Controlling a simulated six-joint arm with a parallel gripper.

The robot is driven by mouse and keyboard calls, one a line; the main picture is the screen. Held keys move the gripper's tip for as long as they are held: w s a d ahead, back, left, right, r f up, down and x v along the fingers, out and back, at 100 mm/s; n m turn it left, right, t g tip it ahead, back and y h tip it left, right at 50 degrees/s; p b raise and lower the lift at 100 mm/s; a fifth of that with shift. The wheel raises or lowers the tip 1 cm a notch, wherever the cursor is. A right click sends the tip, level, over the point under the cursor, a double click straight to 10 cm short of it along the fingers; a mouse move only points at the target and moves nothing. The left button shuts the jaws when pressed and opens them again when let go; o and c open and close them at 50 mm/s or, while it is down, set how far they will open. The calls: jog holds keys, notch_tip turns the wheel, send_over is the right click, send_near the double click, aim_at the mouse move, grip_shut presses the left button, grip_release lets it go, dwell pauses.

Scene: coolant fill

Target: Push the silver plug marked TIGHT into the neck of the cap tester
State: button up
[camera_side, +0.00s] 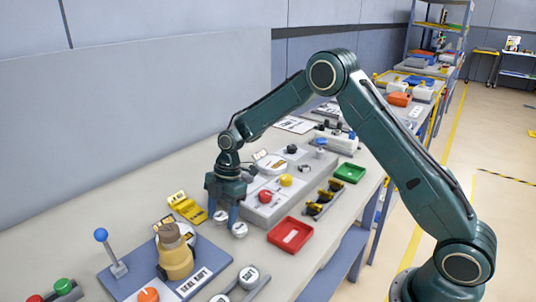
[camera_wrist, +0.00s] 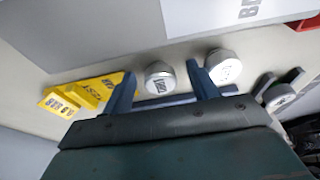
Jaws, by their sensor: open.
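My gripper (camera_side: 223,212) is open and points down at the table, with its fingers on either side of a silver plug (camera_side: 221,217). In the wrist view this plug (camera_wrist: 158,80) lies between the fingers, apart from both; its dark label is too small to read surely. A second silver plug (camera_side: 239,229) sits just outside the right finger; it also shows in the wrist view (camera_wrist: 223,68). A tan bottle-like fixture with a brown top (camera_side: 175,258) stands on a blue-grey base at lower left; I cannot tell for sure that it is the cap tester.
A yellow marked block (camera_side: 186,207) lies left of my gripper. A grey panel with red and yellow knobs (camera_side: 262,208) stands close behind right. A red tray (camera_side: 291,235) and green tray (camera_side: 349,172) are to the right. A blue-knobbed lever (camera_side: 101,236) rises at left.

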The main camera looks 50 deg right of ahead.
aim_at(222, 213)
jog(key=c, duration=1.1)
jog(key=shift+r, duration=0.1)
notch_tip(222, 213, up, 20)
jog(key=shift+f, duration=0.1)
dwell(0.3)
dwell(0.5)
jog(key=s+d+f, duration=0.2)
jog(key=d, duration=0.8)
jog(key=s+d+f, duration=0.2)
jog(key=d, duration=0.9)
jog(key=s+d+f, duration=0.2)
jog(key=d+f, duration=0.1)
jog(key=d, duration=0.7)
jog(key=shift+s+d, duration=0.3)
